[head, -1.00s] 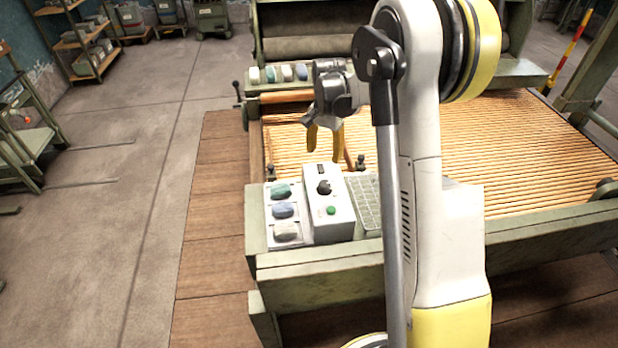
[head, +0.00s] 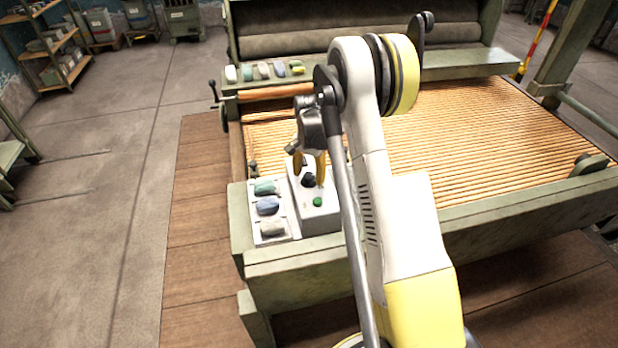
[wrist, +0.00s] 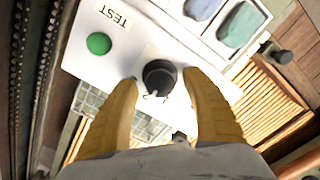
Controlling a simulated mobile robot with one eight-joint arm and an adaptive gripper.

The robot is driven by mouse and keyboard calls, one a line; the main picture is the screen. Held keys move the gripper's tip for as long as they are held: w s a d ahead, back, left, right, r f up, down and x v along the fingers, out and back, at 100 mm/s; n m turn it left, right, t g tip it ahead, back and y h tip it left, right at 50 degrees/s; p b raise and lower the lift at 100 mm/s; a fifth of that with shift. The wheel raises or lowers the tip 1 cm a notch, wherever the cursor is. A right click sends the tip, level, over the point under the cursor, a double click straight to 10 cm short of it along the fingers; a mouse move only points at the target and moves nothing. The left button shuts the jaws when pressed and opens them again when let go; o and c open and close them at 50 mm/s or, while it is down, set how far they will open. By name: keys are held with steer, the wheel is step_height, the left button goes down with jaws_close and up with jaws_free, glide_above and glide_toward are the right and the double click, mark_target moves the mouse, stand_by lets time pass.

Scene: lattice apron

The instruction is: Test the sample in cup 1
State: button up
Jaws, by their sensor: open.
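A white box (head: 318,222) stands on the near left corner of the green frame. It carries a black knob (head: 309,180) and a green button (head: 317,202); in the wrist view the button (wrist: 99,43) sits beside a TEST label (wrist: 115,16). My gripper (head: 309,182) is over the box with its yellow fingers pointing down. In the wrist view the open fingers stand either side of the knob (wrist: 159,77); contact cannot be told. A white tray (head: 283,211) left of the box holds green (head: 265,188), blue (head: 268,205) and grey (head: 271,228) samples. No cup number is readable.
A wide bed of wooden slats (head: 440,130) lies behind and right of the box. More coloured lumps (head: 265,71) lie in a row on the far rail. A keypad-like grid (wrist: 90,101) shows beside the box. The floor at the left is mostly open.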

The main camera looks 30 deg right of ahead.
steer(key=shift+c, duration=0.5)
steer(key=c, duration=1.1)
steer(key=shift+n, duration=0.4)
steer(key=n, duration=0.3)
steer(key=shift+n, duration=0.3)
steer(key=shift+n+b, duration=0.3)
steer(key=shift+n, duration=1.9)
steer(key=shift+c, duration=0.2)
steer(key=o, duration=1.2)
steer(key=shift+o, duration=0.2)
